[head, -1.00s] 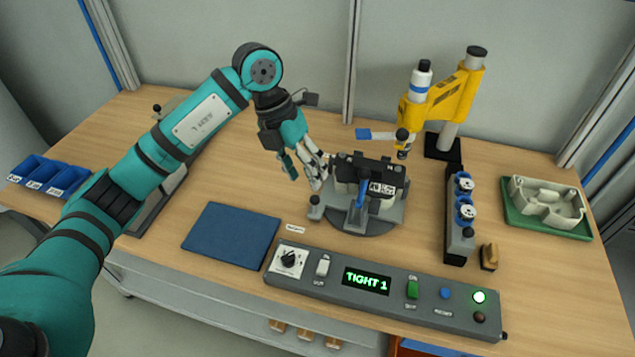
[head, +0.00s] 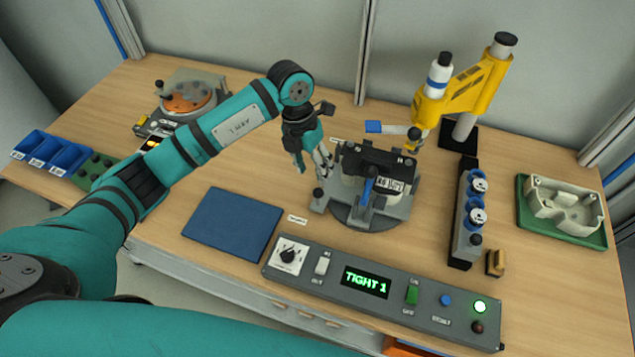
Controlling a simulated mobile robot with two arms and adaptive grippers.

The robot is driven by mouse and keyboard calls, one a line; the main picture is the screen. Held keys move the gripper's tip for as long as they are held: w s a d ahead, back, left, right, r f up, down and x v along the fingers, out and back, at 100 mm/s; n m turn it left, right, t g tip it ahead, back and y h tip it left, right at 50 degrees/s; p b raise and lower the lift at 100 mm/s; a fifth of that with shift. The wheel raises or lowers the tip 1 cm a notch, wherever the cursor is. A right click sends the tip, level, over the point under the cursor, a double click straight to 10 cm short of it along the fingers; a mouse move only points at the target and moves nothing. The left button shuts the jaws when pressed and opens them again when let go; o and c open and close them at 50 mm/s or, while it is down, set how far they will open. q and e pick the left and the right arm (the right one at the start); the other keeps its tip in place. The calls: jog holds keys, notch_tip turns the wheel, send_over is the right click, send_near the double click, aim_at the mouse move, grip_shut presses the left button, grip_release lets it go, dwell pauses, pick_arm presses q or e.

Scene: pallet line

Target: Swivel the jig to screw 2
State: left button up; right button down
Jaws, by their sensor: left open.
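The jig (head: 375,185) is a grey round swivel base holding a dark block with a white label and a blue lever (head: 368,188) at its front. A black knob (head: 318,193) stands at the jig's left edge. My left gripper (head: 315,170) is open, pointing down just left of the dark block and above the knob; I cannot tell whether it touches. The yellow screwdriver stand (head: 460,90) rises behind the jig to the right. My right gripper is not in view.
A blue mat (head: 232,224) lies left of the jig. A rack with blue-and-white pieces (head: 466,238) and a green tray with a pale part (head: 522,232) stand right. Blue bins (head: 50,152) and a round orange-topped device (head: 190,92) are at the left.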

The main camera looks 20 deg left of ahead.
aim_at(317, 189)
pick_arm(q)
jog(key=f, duration=0.2)
jog(key=f+p, duration=0.1)
jog(key=f, duration=0.1)
jog(key=d+f, duration=0.1)
jog(key=shift+s+d+f, duration=0.1)
jog(key=shift+s+f, duration=0.15)
jog(key=shift+f, duration=0.75)
jog(key=shift+d, duration=0.1)
jog(key=c, duration=0.6)
grip_shut()
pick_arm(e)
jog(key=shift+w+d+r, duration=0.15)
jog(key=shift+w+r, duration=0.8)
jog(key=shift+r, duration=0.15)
